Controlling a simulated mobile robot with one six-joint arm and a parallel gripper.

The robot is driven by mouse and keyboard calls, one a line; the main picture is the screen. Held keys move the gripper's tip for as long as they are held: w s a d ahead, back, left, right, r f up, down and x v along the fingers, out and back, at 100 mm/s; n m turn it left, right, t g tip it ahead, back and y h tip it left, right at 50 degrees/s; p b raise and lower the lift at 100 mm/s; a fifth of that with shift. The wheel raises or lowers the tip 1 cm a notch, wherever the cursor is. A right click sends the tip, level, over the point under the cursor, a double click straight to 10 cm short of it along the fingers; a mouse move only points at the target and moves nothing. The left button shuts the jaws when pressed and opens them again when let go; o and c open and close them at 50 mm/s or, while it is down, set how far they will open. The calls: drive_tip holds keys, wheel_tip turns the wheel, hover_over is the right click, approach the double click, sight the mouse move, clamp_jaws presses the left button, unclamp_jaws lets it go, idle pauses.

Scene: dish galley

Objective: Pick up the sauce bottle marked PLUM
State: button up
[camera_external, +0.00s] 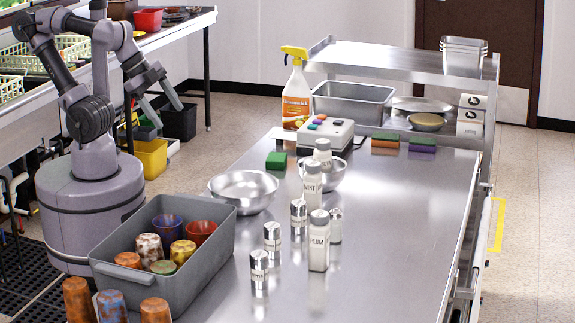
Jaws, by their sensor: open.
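The sauce bottle marked PLUM (319,245) is white with a grey cap. A third white bottle (323,150) stands farther back, partly hidden. My gripper (169,117) is open and empty, raised at the upper left, well away from the PLUM bottle.
Several small shakers (272,238) stand left of and behind the PLUM bottle. A grey bin (185,292) with cups lies between my base and the bottles. Steel bowls (243,190), sponges (276,161) and a spray bottle (295,95) are farther back. The table's right side is clear.

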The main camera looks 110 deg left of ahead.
drive_tip(key=w+d+r+n+p, duration=0.1)
drive_tip(key=w+d+r+p, duration=0.15)
drive_tip(key=w, duration=0.45)
drive_tip(key=w+d+r+h+p, duration=0.1)
drive_tip(key=w+r, duration=0.2)
drive_tip(key=w, duration=0.3)
drive_tip(key=w+d+r+n+p, duration=0.1)
drive_tip(key=w+d+r+p, duration=0.15)
drive_tip(key=w, duration=0.45)
drive_tip(key=n+g+p, duration=0.1)
drive_tip(key=n+p, duration=0.2)
drive_tip(key=p, duration=0.1)
hover_over(320, 228)
drive_tip(key=s+a, duration=0.2)
drive_tip(key=s, duration=0.5)
wheel_tip(320, 228, down, 9)
drive_tip(key=shift+h, duration=0.4)
drive_tip(key=x, duration=0.4)
drive_tip(key=b+x, duration=0.1)
drive_tip(key=x, duration=0.3)
drive_tip(key=b+x, duration=0.1)
drive_tip(key=x, duration=0.3)
drive_tip(key=shift+s+f, duration=0.3)
drive_tip(key=b+x, duration=0.1)
drive_tip(key=x, duration=0.4)
drive_tip(key=shift+w+d+f+b, duration=0.1)
drive_tip(key=shift+d+f+b, duration=0.15)
drive_tip(key=shift+f+b, duration=0.1)
drive_tip(key=shift+r, duration=0.1)
clamp_jaws()
